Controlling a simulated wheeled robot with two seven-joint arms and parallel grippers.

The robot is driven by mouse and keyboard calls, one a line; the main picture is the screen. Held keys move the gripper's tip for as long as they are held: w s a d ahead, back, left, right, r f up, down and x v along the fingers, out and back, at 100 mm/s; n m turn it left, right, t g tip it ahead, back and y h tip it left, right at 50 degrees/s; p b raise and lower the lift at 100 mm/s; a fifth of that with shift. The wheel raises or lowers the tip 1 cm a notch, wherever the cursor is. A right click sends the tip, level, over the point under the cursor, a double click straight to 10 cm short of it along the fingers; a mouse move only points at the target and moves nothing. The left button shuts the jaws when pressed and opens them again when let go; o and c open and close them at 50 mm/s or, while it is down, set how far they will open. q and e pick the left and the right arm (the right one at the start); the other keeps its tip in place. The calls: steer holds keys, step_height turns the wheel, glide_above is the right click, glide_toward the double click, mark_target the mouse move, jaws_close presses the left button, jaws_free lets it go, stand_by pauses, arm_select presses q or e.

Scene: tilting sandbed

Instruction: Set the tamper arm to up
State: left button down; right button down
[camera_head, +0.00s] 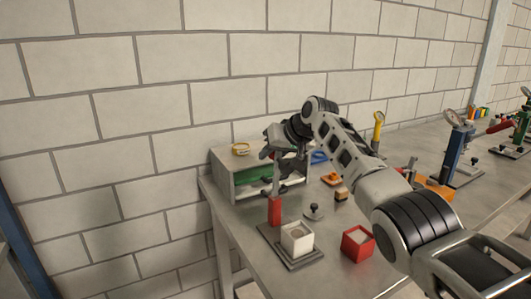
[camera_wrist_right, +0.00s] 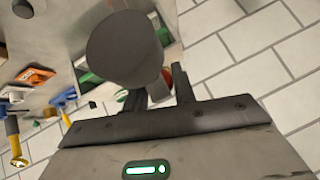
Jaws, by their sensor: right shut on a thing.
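The tamper stands on a grey base plate (camera_head: 268,236) at the table's front left. Its red post (camera_head: 275,211) is upright, and a grey bar (camera_head: 276,181) rises above it to my right gripper. A white box (camera_head: 297,237) with pale fill sits on the plate beside the post. My right gripper (camera_head: 272,150) is above the post, shut on the tamper arm; the exact grip is mostly hidden. In the right wrist view, a dark round disc (camera_wrist_right: 125,47) fills the space in front of my right gripper (camera_wrist_right: 160,85), with a bit of red behind the fingers. My left gripper is not in view.
A red box (camera_head: 357,243) and a dark knobbed weight (camera_head: 314,211) are to the right. A blue stand (camera_head: 457,150) is farther right.

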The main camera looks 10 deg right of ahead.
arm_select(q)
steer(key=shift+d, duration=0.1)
arm_select(e)
steer(key=shift+a+f, duration=0.1)
stand_by(0.4)
steer(key=c, duration=1.2)
jaws_free()
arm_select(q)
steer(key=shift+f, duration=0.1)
arm_select(e)
steer(key=shift+s+d+r, duration=0.25)
steer(key=shift+d+r, duration=0.05)
steer(key=shift+r, duration=0.2)
arm_select(q)
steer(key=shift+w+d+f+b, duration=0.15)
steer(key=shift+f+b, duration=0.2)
steer(key=shift+b, duration=0.55)
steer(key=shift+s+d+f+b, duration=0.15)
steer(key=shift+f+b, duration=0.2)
steer(key=shift+b, duration=0.5)
arm_select(e)
steer(key=shift+v, duration=7.3)
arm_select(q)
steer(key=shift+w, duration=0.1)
arm_select(e)
steer(key=shift+a+r, duration=0.1)
steer(key=shift+r, duration=0.05)
